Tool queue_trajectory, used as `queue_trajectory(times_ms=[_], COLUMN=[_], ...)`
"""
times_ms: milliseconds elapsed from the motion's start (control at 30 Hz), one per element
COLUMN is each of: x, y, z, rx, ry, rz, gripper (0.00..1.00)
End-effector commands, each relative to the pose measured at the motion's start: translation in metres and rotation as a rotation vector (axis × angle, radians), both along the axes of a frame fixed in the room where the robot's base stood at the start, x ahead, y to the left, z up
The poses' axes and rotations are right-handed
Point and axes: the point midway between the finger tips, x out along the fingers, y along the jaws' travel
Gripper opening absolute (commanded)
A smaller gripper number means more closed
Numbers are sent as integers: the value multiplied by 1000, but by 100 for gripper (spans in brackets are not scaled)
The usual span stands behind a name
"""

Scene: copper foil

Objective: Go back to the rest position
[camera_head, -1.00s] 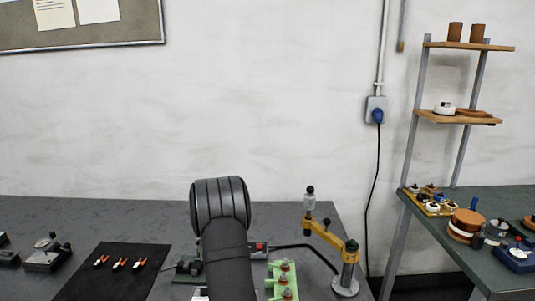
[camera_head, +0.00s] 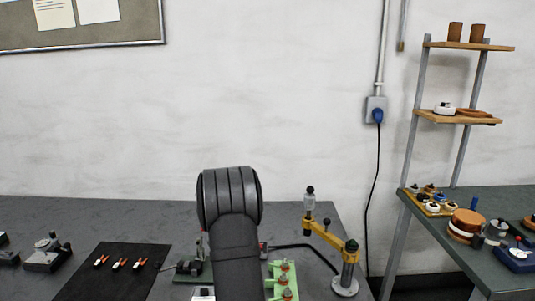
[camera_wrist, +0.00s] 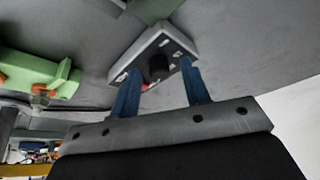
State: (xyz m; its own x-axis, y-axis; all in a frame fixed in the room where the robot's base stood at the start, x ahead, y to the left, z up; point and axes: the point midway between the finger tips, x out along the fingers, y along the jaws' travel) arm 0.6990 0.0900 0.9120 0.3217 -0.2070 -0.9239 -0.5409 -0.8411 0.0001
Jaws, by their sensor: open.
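My gripper (camera_wrist: 160,85) shows in the wrist view with its two blue fingers apart and nothing held between them. Beyond the fingers is a light grey block (camera_wrist: 150,47) with a dark round part, set at the end of a green base; I cannot tell how far it is from the fingertips. In the head view my dark arm rises in front of the bench (camera_head: 130,222) and hides my gripper and part of the bench behind it.
A green fixture (camera_head: 283,282) and a yellow-armed stand (camera_head: 335,240) are right of my arm. A black mat (camera_head: 112,272) with several orange-and-white pieces lies left. A shelf (camera_head: 462,118) stands over the right-hand table. The air above the bench is clear.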

Motion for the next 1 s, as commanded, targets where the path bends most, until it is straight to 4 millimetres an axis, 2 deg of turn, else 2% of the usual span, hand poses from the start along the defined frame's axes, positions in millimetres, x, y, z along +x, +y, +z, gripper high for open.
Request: queue_trajectory(times_ms=[1000], x=[-1], y=[-4], z=[0], rx=[0], ry=[0], rz=[574], gripper=[43])
